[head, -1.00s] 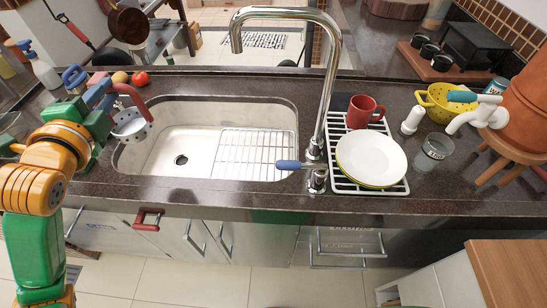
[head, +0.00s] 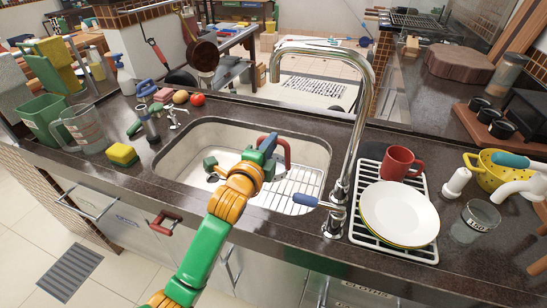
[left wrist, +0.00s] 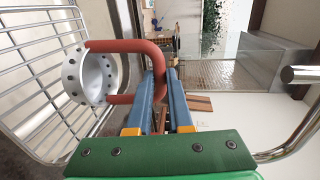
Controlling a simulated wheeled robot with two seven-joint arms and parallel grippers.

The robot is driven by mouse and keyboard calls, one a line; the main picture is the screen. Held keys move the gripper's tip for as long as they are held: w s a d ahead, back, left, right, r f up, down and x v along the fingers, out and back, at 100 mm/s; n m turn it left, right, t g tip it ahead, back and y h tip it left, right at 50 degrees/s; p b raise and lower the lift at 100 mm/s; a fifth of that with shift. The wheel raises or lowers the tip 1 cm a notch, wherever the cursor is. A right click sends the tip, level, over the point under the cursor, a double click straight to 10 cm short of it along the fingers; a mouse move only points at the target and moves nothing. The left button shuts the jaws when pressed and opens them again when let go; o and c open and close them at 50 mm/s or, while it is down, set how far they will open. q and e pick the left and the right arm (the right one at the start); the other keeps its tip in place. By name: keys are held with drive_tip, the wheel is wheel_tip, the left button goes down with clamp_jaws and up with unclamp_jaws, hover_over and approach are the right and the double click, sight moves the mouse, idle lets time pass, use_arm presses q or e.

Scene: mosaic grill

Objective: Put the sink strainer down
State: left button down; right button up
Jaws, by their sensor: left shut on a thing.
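My left gripper (head: 268,146) is over the right part of the sink, with the arm coming up from below. It is shut on the red handle of the sink strainer (head: 285,150). In the left wrist view the blue fingers (left wrist: 160,85) close on that handle. The strainer (left wrist: 88,78), a pale metal cup with holes around its rim, shows there in front of the wire rack (left wrist: 30,105). I cannot tell whether the cup touches the rack. In the head view the cup is hidden. My right gripper is not in view.
The sink (head: 190,165) holds the wire rack on its right side. The tall faucet (head: 362,110) stands close on the right. Beyond it, a white dish rack (head: 368,225) carries plates (head: 400,213) and a red mug (head: 400,162). A yellow sponge (head: 122,154) lies left of the sink.

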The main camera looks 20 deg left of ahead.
use_arm(q)
drive_tip(key=f, duration=0.4)
drive_tip(key=shift+w+d, duration=0.1)
drive_tip(key=shift+w, duration=0.1)
drive_tip(key=c, duration=0.8)
unclamp_jaws()
drive_tip(key=shift+c, duration=0.2)
drive_tip(key=shift+r, duration=0.15)
drive_tip(key=s+r, duration=0.1)
drive_tip(key=s, duration=1.1)
drive_tip(key=shift+a+r, duration=0.2)
drive_tip(key=shift+r, duration=0.15)
